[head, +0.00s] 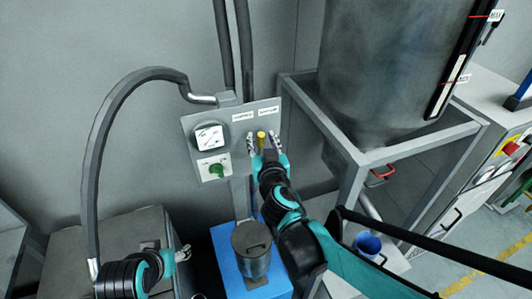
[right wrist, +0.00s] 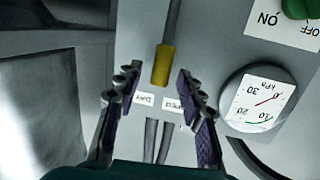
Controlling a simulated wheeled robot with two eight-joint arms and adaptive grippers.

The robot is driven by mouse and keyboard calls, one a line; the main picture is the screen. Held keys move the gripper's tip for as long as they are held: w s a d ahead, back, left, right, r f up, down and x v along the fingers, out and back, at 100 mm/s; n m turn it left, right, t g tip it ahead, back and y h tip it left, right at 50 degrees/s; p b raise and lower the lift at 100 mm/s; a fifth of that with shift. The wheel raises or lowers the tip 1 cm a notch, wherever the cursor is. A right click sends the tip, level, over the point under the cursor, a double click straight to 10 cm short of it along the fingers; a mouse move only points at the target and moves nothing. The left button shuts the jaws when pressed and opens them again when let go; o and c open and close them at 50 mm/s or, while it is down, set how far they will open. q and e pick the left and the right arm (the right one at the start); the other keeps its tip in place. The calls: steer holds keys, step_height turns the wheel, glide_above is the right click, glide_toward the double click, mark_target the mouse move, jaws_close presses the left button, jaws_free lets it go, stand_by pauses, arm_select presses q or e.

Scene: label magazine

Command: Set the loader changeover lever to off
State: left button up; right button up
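A lever with a yellow grip (head: 261,136) stands on the grey wall panel (head: 190,130), its tip pointing up between two small white labels (head: 243,116). In the right wrist view, which is turned upside down, the yellow grip (right wrist: 162,66) lies between the fingers of my right gripper (right wrist: 158,82). The fingers are apart, with a gap on each side of the grip. In the head view my right gripper (head: 264,145) is at the panel. A green knob (head: 216,170) sits on an ON/OFF plate, which shows in the wrist view (right wrist: 285,17). My left gripper (head: 182,254) is low at the left, its fingers unclear.
A pressure gauge (head: 210,136) is on the panel left of the lever. A grey hose (head: 100,140) arches at the left. A metal hopper (head: 380,70) in a frame (head: 350,180) stands right. A dark canister (head: 251,243) stands below on a blue box (head: 222,238).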

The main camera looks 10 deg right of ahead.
steer(key=s+r, duration=0.1)
steer(key=s, duration=0.9)
steer(key=shift+r, duration=0.15)
steer(key=shift+d, duration=0.15)
steer(key=s+d+f+m+g+h+b, duration=0.1)
steer(key=s+d+f+g+h+b, duration=0.1)
steer(key=d+f, duration=0.45)
steer(key=s+d+f+n+g+y+b, duration=0.1)
steer(key=s+d+f+g+y+b, duration=0.1)
steer(key=s+f+g, duration=0.5)
steer(key=s+f+b, duration=0.1)
steer(key=s+f, duration=0.2)
steer(key=f, duration=0.3)
steer(key=shift+s+d+f+b, duration=0.15)
steer(key=shift+s+f+b, duration=0.15)
steer(key=shift+s+f, duration=0.1)
stand_by(0.4)
